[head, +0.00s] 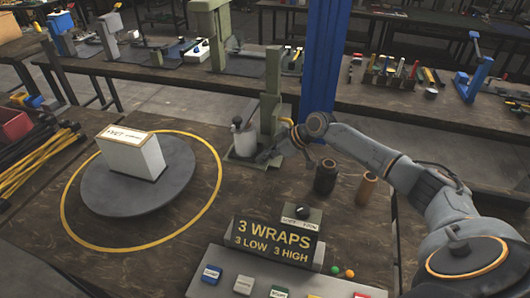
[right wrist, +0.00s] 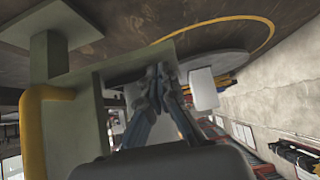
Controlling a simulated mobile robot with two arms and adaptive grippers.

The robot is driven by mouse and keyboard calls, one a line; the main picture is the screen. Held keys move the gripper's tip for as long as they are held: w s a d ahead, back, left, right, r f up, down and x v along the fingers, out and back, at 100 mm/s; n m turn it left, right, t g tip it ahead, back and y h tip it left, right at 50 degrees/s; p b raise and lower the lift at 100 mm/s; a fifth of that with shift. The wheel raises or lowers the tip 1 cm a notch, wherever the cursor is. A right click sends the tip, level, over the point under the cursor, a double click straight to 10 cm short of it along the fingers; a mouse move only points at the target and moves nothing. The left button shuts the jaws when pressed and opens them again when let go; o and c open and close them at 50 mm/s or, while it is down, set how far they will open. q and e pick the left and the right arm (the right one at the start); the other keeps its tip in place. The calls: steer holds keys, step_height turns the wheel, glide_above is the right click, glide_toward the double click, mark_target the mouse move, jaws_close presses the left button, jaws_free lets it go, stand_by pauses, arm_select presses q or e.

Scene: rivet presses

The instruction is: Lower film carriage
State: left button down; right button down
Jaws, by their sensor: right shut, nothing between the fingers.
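The film carriage stands on a green mast (head: 271,100) in the middle of the head view, with a white film roll (head: 245,143) on its left side. My right gripper (head: 264,156) is at the lower right of the roll, close to the mast's foot. In the right wrist view the gripper (right wrist: 158,82) is shut and empty beside a green plate (right wrist: 112,82) of the carriage. A yellow bar (right wrist: 34,115) shows at the left there. I cannot tell whether the fingers touch the carriage. My left gripper is not in view.
A white box (head: 134,157) stands on a grey turntable (head: 100,200) inside a yellow ring. A dark cylinder (head: 325,178) and a brown cylinder (head: 367,188) stand below my right arm. A button panel (head: 225,268) with a "3 WRAPS, 3 LOW 3 HIGH" sign (head: 273,242) is in front.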

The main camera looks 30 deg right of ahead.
steer(key=shift+f, duration=0.15)
step_height(320, 180, down, 8)
steer(key=b, duration=0.6)
steer(key=shift+s, duration=0.1)
steer(key=shift+s+a+r, duration=0.1)
steer(key=shift+s+r, duration=0.05)
steer(key=shift+r, duration=0.05)
steer(key=shift+f, duration=0.1)
steer(key=v, duration=1.2)
steer(key=shift+r, duration=0.35)
